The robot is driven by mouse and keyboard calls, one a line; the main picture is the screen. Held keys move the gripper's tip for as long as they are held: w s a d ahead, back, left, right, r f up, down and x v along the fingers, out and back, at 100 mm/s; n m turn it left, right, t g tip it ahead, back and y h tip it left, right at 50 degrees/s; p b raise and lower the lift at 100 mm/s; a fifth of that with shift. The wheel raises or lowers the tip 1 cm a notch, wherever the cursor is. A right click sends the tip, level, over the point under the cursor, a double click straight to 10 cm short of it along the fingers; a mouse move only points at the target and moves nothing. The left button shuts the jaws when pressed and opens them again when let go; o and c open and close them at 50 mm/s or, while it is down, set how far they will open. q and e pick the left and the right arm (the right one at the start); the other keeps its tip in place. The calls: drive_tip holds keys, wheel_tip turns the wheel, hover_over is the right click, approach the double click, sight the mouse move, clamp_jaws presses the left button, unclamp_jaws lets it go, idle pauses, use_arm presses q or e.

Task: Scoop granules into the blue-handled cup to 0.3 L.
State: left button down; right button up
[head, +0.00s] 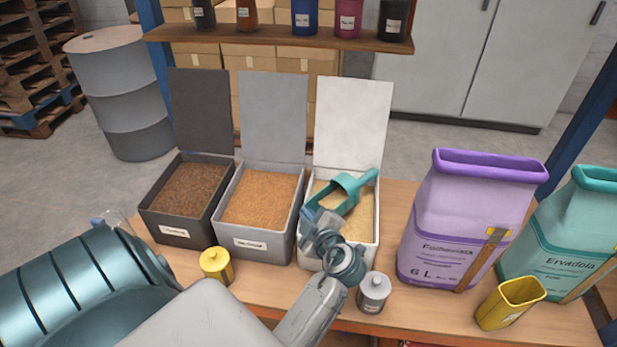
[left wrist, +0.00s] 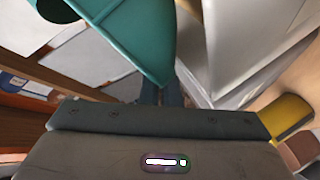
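A teal scoop (head: 345,193) sits tilted over the white bin (head: 367,252) of pale granules (head: 360,213), its handle toward the upper right. My left gripper (head: 314,218) is over the bin's near left part, close to the scoop's lower end. In the left wrist view the scoop (left wrist: 125,35) looms large and tapers toward my finger area (left wrist: 160,95). The fingers are small and dark there, so I cannot tell whether they grip it. A clear cup with a bit of blue (head: 116,220) stands at the left, partly hidden by my arm; its contents are unclear. My right gripper is out of view.
A dark bin (head: 165,230) and a grey bin (head: 247,245) of brown granules stand left. A yellow tin (head: 215,266) and grey tin (head: 374,292) stand in front. A purple sack (head: 470,215), a teal sack (head: 560,235) and a yellow cup (head: 510,303) are right.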

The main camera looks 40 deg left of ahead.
use_arm(q)
drive_tip(key=shift+m, duration=0.3)
drive_tip(key=r+p, duration=0.1)
drive_tip(key=r, duration=0.1)
drive_tip(key=w+r+p, duration=0.1)
drive_tip(key=r, duration=0.1)
drive_tip(key=w+r+p, duration=0.1)
drive_tip(key=r, duration=0.2)
drive_tip(key=shift+w+d, duration=0.25)
drive_tip(key=shift+d, duration=0.05)
drive_tip(key=shift+w+r, duration=0.15)
drive_tip(key=shift+r, duration=0.15)
